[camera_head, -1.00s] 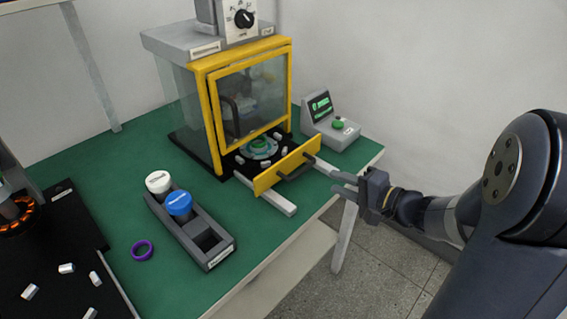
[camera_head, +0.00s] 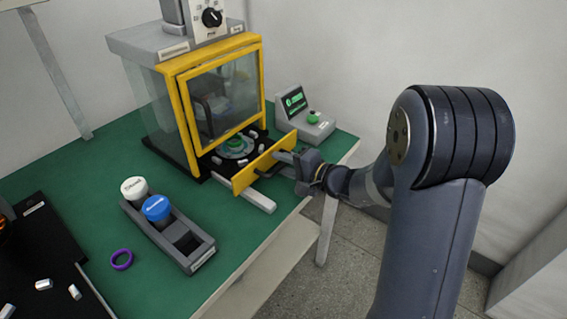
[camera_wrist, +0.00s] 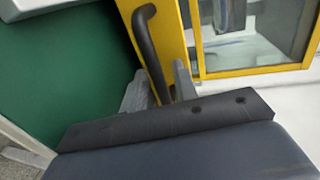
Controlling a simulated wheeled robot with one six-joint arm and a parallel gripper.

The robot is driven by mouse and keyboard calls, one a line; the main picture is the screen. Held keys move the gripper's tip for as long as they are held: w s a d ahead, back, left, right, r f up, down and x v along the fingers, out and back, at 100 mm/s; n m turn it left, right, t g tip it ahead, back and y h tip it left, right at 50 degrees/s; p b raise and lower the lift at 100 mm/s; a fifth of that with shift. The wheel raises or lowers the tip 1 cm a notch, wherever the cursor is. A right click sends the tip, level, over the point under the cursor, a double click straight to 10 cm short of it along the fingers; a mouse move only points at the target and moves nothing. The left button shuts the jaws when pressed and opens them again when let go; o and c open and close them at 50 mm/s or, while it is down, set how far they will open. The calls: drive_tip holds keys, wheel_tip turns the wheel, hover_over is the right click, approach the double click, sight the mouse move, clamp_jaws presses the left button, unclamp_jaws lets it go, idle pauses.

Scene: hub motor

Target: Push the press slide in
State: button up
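The press slide is drawn out of the yellow-framed press (camera_head: 175,110). Its yellow front panel (camera_head: 243,178) carries a dark bar handle, and its tray holds a round part with a green centre (camera_head: 236,146). My gripper (camera_head: 285,160) is at the right end of the panel, by the handle. In the wrist view the handle (camera_wrist: 145,35) runs down between my two spread fingers (camera_wrist: 160,90), in front of the yellow panel (camera_wrist: 168,30). The fingers look apart, with gaps beside the handle; whether they touch the panel is unclear.
A control box (camera_head: 304,115) with a green button stands right of the press. A grey holder (camera_head: 165,235) with white and blue capped items and a purple ring (camera_head: 121,260) lie left on the green table. Pale rails (camera_head: 255,200) stick out under the slide.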

sight(242, 142)
drive_tip(key=shift+c, duration=0.5)
clamp_jaws()
drive_tip(key=shift+w+a+f+b, duration=0.15)
drive_tip(key=shift+w+a+b, duration=0.1)
drive_tip(key=shift+a+b, duration=0.15)
drive_tip(key=b+x, duration=0.2)
drive_tip(key=x, duration=0.2)
drive_tip(key=r+b+x, duration=0.1)
drive_tip(key=b+x, duration=0.1)
drive_tip(key=x, duration=0.2)
drive_tip(key=r+b+x, duration=0.1)
drive_tip(key=b+x, duration=0.1)
drive_tip(key=x, duration=0.1)
drive_tip(key=shift+w+a+r, duration=0.25)
drive_tip(key=shift+w+a, duration=0.2)
drive_tip(key=shift+a, duration=0.1)
drive_tip(key=shift+r, duration=0.2)
